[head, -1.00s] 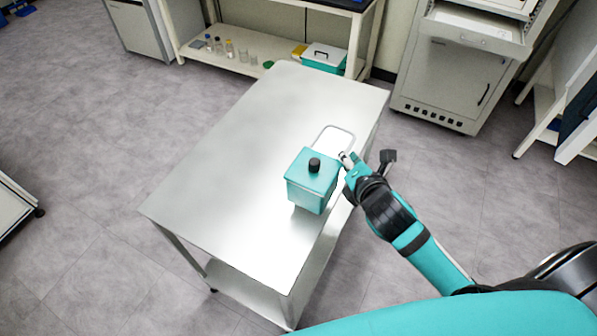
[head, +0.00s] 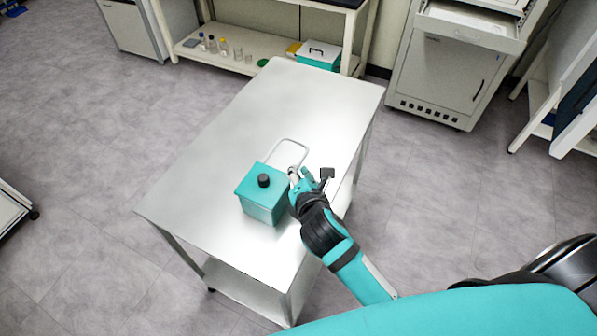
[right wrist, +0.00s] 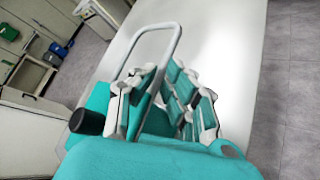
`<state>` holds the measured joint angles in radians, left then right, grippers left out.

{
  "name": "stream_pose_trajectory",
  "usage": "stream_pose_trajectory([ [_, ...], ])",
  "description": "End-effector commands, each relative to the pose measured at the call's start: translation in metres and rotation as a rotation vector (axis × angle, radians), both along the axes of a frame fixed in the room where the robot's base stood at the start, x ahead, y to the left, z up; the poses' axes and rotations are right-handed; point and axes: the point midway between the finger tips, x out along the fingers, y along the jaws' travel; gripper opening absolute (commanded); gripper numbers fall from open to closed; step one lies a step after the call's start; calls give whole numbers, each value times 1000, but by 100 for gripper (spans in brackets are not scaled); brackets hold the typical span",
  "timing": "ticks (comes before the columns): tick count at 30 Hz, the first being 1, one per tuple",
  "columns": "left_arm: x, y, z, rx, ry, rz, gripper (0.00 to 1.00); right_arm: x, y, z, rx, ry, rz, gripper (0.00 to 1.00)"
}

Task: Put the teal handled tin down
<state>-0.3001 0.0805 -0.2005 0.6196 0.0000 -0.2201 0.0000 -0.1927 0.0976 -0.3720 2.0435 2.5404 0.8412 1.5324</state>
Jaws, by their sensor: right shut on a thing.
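The teal handled tin (head: 263,200) is a teal box with a black knob on top and a pale loop handle (head: 291,142) at its far side. It is over the near part of the metal table; I cannot tell whether its base touches the top. My right gripper (head: 297,176) is at the tin's right side, shut on its handle. In the right wrist view, the fingers (right wrist: 165,95) close around the light handle loop (right wrist: 152,40), and the tin's black knob (right wrist: 87,121) shows at the left. My left gripper is not in view.
The metal table (head: 300,95) is bare around the tin, with wide free room at its left and far end. A shelf (head: 215,60) behind holds several bottles and a teal box (head: 318,55). A grey cabinet (head: 440,75) stands at the back right.

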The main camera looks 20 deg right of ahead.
Motion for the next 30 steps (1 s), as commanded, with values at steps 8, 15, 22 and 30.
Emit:
stream_pose_trajectory([
  [8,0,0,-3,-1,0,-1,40,0,0,-2,3,-3,0,0],
  [15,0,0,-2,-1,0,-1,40,0,0,-2,1,0,0,33],
  [22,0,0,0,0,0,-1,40,0,0,0,1,-1,0,33],
  [30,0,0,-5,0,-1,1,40,-35,4,14,4,1,0,33],
])
